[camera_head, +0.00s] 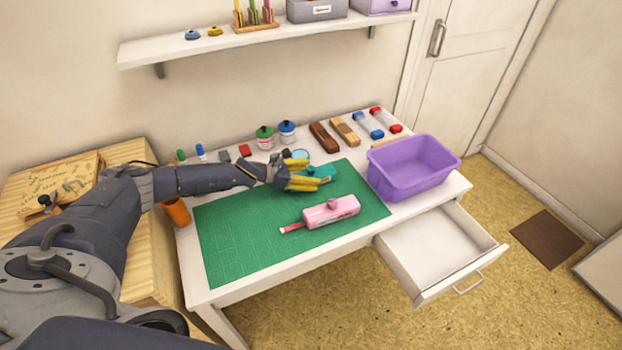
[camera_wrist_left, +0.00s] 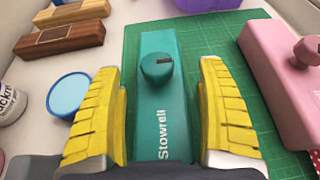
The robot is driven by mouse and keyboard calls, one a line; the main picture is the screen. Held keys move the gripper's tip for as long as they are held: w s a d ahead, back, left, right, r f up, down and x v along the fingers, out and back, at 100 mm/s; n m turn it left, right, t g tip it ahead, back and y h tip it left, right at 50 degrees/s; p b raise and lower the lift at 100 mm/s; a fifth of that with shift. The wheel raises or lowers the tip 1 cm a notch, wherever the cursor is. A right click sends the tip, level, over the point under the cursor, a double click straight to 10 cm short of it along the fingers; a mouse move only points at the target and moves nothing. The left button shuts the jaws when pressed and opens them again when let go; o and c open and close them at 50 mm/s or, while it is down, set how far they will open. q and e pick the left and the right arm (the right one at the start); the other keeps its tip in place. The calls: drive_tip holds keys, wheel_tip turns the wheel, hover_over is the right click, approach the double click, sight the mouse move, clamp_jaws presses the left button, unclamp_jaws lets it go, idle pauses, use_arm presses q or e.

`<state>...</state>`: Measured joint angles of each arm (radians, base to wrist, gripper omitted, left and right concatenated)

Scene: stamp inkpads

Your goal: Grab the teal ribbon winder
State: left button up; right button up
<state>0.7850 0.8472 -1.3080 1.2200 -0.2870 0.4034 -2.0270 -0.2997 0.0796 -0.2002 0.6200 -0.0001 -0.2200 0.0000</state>
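The teal ribbon winder (camera_head: 321,173) lies on the green cutting mat (camera_head: 240,240) near its back edge. In the left wrist view the winder (camera_wrist_left: 165,90) shows a round teal knob and the lettering "Stowrell". My left gripper (camera_head: 304,175) is at the winder, with its yellow fingers (camera_wrist_left: 165,105) on either side of it. The fingers are open, with gaps between them and the winder's sides. My right gripper is in neither view.
A pink ribbon winder (camera_head: 331,212) lies on the mat in front of the teal one. A purple bin (camera_head: 413,168) stands at the right, above an open drawer (camera_head: 436,249).

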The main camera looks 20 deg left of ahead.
use_arm(q)
drive_tip(key=c, duration=1.2)
drive_tip(key=shift+c, duration=0.2)
drive_tip(key=shift+r, duration=0.1)
